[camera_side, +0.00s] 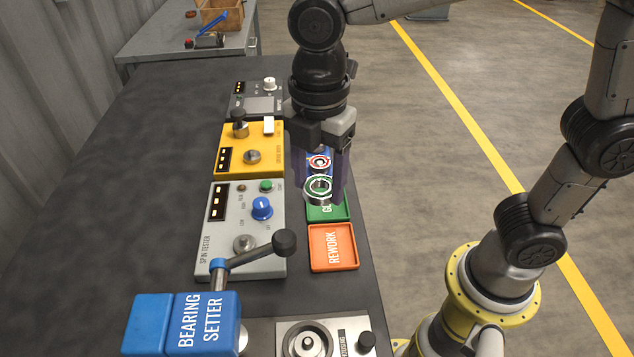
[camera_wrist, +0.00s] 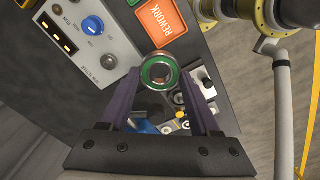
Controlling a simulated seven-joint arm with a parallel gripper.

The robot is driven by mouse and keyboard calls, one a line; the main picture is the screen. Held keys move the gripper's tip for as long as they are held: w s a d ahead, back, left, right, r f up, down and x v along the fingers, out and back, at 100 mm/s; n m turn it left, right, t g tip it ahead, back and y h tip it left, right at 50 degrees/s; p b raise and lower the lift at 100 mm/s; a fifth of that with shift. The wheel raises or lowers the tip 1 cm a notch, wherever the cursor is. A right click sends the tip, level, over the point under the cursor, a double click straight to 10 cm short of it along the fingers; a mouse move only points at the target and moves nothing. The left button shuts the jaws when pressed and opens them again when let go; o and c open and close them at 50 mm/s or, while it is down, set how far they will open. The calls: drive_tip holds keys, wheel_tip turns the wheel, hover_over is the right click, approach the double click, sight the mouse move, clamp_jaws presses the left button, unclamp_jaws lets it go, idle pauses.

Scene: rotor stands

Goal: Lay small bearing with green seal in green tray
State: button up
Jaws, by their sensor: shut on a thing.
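The small bearing with the green seal (camera_side: 319,199) is between the purple fingertips of my gripper (camera_side: 320,188). In the wrist view the bearing (camera_wrist: 147,77) sits at the tips of my gripper (camera_wrist: 161,80), its ring facing the camera and its bore open. In the side view it overlaps the far part of the green tray (camera_side: 328,212), whose label is partly hidden; its height above the tray is hard to tell. Only a green edge of that tray (camera_wrist: 133,2) shows at the top of the wrist view.
The orange REWORK tray (camera_side: 333,248) is empty, just nearer than the green tray. The grey spin tester (camera_side: 230,245) and yellow device (camera_side: 270,140) stand left. The blue BEARING SETTER (camera_side: 185,322) is in front.

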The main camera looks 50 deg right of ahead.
drive_tip(key=shift+r, duration=0.6)
drive_tip(key=s+d+f+m, duration=0.2)
drive_tip(key=d+f+m, duration=0.1)
drive_tip(key=d+m, duration=0.35)
drive_tip(key=s+d+f+m, duration=0.35)
drive_tip(key=d+m, duration=0.25)
drive_tip(key=d, duration=0.2)
hover_over(331, 213)
drive_tip(key=s+d, duration=0.2)
wheel_tip(331, 213, down, 4)
drive_tip(key=f, duration=0.1)
drive_tip(key=w+f, duration=0.2)
drive_tip(key=f, duration=0.1)
drive_tip(key=w+f, duration=0.1)
drive_tip(key=w, duration=0.1)
drive_tip(key=shift+a+f, duration=0.15)
drive_tip(key=shift+a, duration=0.2)
drive_tip(key=shift+w+f, duration=0.25)
drive_tip(key=shift+f, duration=0.75)
drive_tip(key=shift+w+f, duration=0.2)
drive_tip(key=shift+f, duration=0.8)
